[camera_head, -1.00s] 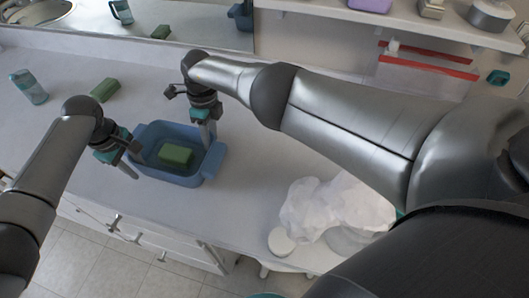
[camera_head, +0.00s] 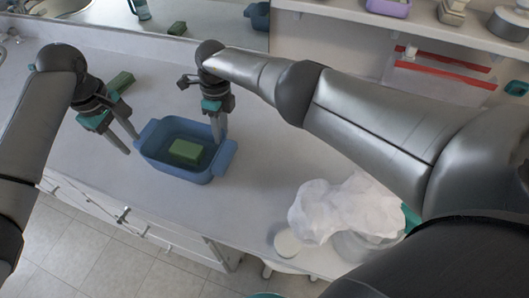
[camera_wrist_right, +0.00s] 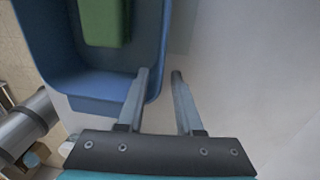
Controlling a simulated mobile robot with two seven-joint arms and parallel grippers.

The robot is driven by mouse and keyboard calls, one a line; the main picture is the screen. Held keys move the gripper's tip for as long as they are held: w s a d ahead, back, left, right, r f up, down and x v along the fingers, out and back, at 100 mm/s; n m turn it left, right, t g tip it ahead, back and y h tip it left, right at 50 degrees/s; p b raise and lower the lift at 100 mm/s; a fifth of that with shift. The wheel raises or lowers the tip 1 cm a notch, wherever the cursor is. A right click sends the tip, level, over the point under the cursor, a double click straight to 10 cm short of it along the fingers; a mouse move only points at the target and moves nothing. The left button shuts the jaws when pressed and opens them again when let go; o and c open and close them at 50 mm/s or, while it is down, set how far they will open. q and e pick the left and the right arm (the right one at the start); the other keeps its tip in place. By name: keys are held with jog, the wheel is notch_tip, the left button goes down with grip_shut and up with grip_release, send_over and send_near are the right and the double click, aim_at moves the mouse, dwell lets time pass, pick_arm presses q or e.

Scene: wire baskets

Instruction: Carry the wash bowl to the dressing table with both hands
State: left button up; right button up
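The wash bowl (camera_head: 180,173) is a blue tub with a handle at each end, and it stands on the pale counter (camera_head: 100,165). A green block (camera_head: 186,151) lies inside it. My left gripper (camera_head: 134,145) is open and empty just off the bowl's left handle, with its fingers pointing down. My right gripper (camera_head: 219,140) is at the bowl's right far side. In the right wrist view its two fingers (camera_wrist_right: 161,72) are apart, one overlapping the bowl's edge (camera_wrist_right: 105,85) and one over bare counter. Whether they touch the bowl cannot be told.
A second green block (camera_head: 121,81) lies behind my left gripper. A crumpled white bag (camera_head: 340,205) and a round white lid (camera_head: 287,243) are at the lower right. A shelf (camera_head: 420,25) with containers hangs above.

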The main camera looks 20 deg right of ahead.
notch_tip(320, 180, up, 10)
jog(key=shift+w+d+r, duration=0.2)
jog(key=shift+w+d, duration=0.15)
jog(key=shift+d, duration=0.05)
dwell(0.3)
